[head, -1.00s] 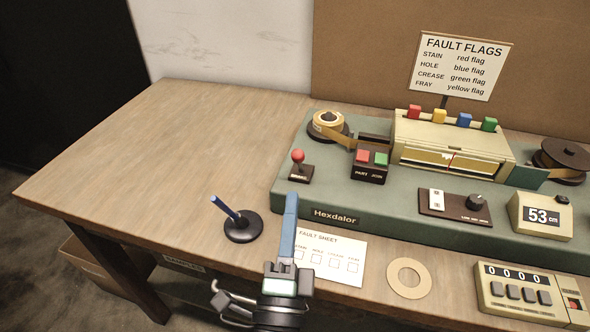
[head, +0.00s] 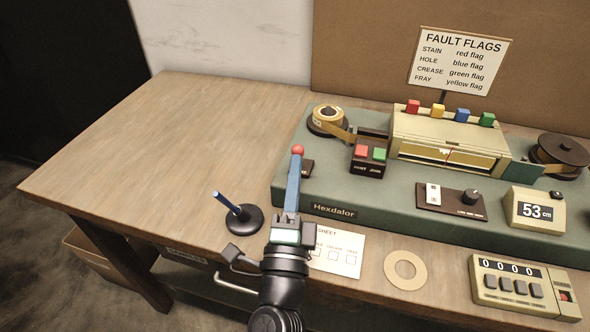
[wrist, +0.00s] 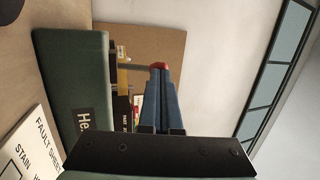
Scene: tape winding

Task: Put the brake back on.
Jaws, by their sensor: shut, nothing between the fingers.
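The brake lever's red ball knob (head: 298,150) shows at the left end of the green machine, just beyond my fingertips. My gripper (head: 296,158) is shut, its blue fingers together and empty. The fingers cover the lever's stem and most of its dark base (head: 308,167). In the wrist view the red knob (wrist: 160,65) peeks out behind the tips of my gripper (wrist: 161,74). I cannot tell whether the fingers touch the knob.
Right of the lever stand the red and green button box (head: 370,158) and a tape roll (head: 328,120). A black pen stand (head: 243,219) is left of my gripper. The fault sheet (head: 345,255) and a tan ring (head: 405,270) lie in front. The table's left is clear.

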